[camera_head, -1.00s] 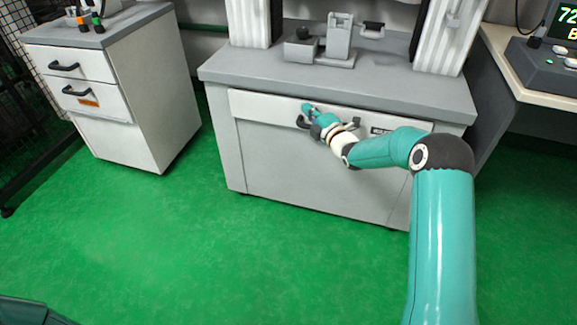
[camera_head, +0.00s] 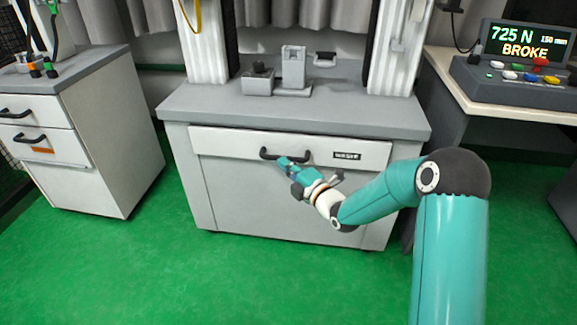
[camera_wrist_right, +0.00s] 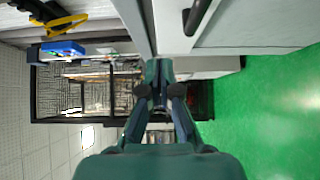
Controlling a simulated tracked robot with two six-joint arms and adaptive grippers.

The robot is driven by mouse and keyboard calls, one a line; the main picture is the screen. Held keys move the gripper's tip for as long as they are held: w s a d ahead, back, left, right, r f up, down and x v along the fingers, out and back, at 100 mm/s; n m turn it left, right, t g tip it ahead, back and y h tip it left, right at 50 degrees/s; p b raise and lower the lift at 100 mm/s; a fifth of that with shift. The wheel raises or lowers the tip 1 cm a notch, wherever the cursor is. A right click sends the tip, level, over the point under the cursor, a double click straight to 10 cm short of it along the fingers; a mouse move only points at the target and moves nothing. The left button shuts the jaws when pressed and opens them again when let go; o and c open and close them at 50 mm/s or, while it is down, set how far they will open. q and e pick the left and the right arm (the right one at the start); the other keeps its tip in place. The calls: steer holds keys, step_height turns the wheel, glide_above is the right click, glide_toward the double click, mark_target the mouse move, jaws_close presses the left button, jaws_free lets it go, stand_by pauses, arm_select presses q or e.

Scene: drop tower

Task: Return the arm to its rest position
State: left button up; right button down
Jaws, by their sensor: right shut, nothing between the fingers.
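My right arm reaches in from the right in the head view. Its gripper (camera_head: 285,163) is just below and in front of the black handle (camera_head: 284,155) of the drawer labelled WASTE (camera_head: 230,142). The drawer front looks closed. The right wrist view shows the fingers (camera_wrist_right: 160,72) together with nothing between them, beside the dark handle (camera_wrist_right: 198,14); there they look apart from it. My left gripper is not in view.
The bench top (camera_head: 350,112) carries a grey fixture (camera_head: 293,68) between two white columns. A white cabinet (camera_head: 100,150) stands at left. A console (camera_head: 520,82) at right reads 725 N, 150 mm, BROKE. Green floor (camera_head: 250,280) is open in front.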

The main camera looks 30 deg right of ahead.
steer(key=s+a+f+m+g+y, duration=0.15)
steer(key=s+a+f+g, duration=0.3)
steer(key=a+f, duration=0.55)
steer(key=s+a+f+m+g+y, duration=0.1)
steer(key=s+a+f+m+g, duration=0.2)
steer(key=s+a+f, duration=0.55)
steer(key=s+a+f+m+g, duration=0.2)
steer(key=s+f+m+g, duration=0.3)
steer(key=s+f+m, duration=0.4)
steer(key=s+a+f+m+g, duration=0.1)
steer(key=s+f+m+g, duration=0.5)
steer(key=s, duration=0.5)
step_height(320, 180, up, 39)
steer(key=m+t+p, duration=0.1)
steer(key=p, duration=3.6)
steer(key=shift+w+a, duration=0.15)
steer(key=shift+a, duration=0.05)
steer(key=shift+m, duration=0.25)
